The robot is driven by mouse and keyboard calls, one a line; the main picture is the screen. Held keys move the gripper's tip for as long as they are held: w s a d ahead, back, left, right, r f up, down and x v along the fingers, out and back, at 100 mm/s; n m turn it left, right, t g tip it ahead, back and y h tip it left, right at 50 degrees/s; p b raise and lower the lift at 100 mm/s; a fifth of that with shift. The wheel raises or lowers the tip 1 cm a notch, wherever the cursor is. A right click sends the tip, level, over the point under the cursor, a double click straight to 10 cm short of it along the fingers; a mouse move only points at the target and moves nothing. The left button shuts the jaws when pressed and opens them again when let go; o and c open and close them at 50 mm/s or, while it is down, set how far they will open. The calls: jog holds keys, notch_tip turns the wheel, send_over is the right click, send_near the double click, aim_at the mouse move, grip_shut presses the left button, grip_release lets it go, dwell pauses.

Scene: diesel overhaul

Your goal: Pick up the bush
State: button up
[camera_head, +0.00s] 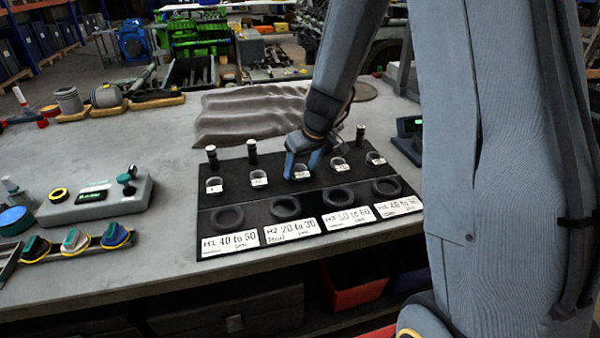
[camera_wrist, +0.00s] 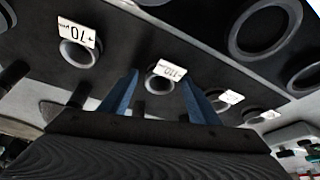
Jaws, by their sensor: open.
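Several small tagged bushes stand in a row on a black board (camera_head: 230,170) on the grey bench. The bush (camera_head: 299,173) in the middle of the row is partly hidden by my gripper (camera_head: 303,165), whose blue fingers point down over it. In the wrist view, my gripper (camera_wrist: 163,90) has its two fingers apart, with nothing held between them. A ring-shaped bush (camera_wrist: 159,84) with a white tag reading about "-110" shows between the fingers. Another bush (camera_wrist: 78,54), tagged "70", lies to the left. I cannot tell whether the fingers touch anything.
Large black rings (camera_head: 286,207) lie in a front row above white range labels (camera_head: 292,231). Dark upright pegs (camera_head: 252,152) stand behind the bushes. A crumpled grey cloth (camera_head: 250,113) lies behind the board. A grey box with knobs (camera_head: 95,197) stands at left.

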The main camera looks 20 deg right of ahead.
jog(key=c, duration=1.1)
jog(key=shift+r, duration=0.1)
